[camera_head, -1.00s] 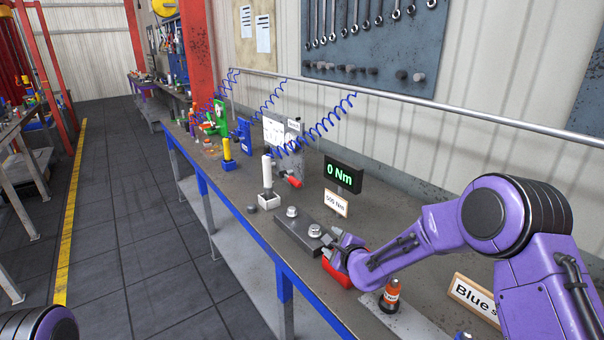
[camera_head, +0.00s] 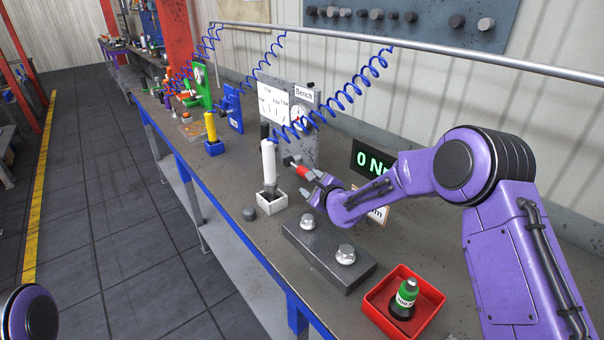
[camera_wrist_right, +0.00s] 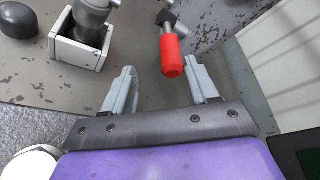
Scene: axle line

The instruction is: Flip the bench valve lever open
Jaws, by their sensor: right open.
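The bench valve's lever has a red grip (camera_head: 303,171) and sticks out from the grey panel (camera_head: 331,144) labelled "Bench", below its round gauge (camera_head: 299,115). In the right wrist view the red grip (camera_wrist_right: 171,57) hangs just beyond my fingertips, between their lines and nearer the right finger. My right gripper (camera_head: 312,190) is open and empty, close to the lever on its near side; it also shows in the right wrist view (camera_wrist_right: 162,78). No contact with the lever is visible. My left gripper is out of view.
A white-handled tool stands in a white holder (camera_head: 272,203) just left of the lever, with a dark knob (camera_head: 249,214) beside it. Blue coiled hoses hang above.

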